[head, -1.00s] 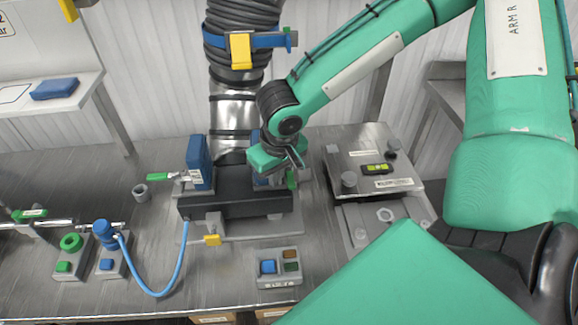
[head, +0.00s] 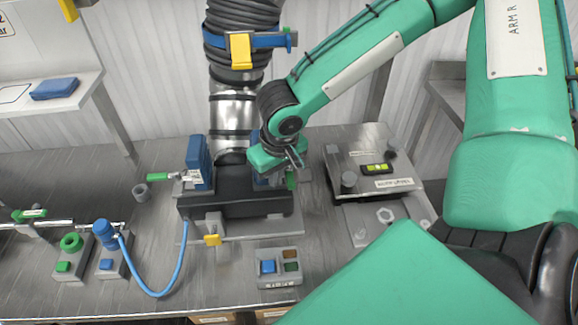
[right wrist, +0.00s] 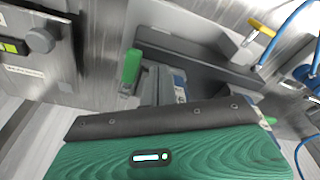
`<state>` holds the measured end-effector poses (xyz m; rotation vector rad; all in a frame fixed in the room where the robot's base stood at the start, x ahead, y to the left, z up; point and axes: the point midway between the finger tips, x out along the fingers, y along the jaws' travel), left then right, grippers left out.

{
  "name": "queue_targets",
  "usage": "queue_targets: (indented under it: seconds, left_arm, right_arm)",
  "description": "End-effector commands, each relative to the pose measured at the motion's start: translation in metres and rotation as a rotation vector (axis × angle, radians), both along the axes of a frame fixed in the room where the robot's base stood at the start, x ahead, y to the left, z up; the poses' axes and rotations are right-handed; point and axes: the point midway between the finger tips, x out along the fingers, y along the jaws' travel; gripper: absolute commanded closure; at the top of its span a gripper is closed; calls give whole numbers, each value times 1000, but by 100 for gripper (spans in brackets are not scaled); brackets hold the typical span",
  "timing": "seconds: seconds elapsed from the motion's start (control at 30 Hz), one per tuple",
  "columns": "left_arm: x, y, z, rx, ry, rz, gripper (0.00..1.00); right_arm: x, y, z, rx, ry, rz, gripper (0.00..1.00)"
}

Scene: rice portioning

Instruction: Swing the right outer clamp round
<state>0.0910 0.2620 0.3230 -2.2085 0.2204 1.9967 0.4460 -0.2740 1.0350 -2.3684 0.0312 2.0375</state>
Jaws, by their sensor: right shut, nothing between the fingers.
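The right outer clamp shows its green handle (head: 291,179), which hangs down at the right end of the dark fixture block (head: 225,205). Its blue body (head: 262,178) is mostly hidden behind my right gripper. My right gripper (head: 294,159) is shut and empty, close above and beside the green handle. In the right wrist view the green handle (right wrist: 132,66) stands upright just left of the fingers (right wrist: 160,84). I cannot tell whether they touch. The matching left clamp (head: 198,163) has its green handle pointing left. My left gripper is not in view.
A flexible duct (head: 235,110) rises behind the fixture. A metal plate with a level (head: 377,169) lies to the right. A button box (head: 279,268) sits in front, and a blue hose (head: 150,291) loops at the left. The bench is clear between the hose and the button box.

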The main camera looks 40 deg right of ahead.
Motion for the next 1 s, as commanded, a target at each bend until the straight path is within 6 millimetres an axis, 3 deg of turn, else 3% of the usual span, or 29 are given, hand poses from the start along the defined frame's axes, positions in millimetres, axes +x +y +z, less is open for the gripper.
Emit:
queue_targets:
  seconds: [0.4, 0.73, 1.0]
  left_arm:
    - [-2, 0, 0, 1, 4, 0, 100]
    - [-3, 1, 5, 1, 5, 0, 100]
    - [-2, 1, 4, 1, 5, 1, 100]
  right_arm:
    - [0, 0, 0, 0, 0, 0, 100]
    - [-10, -18, 1, 0, -1, -2, 100]
    - [-12, -19, 0, 0, 0, 0, 100]
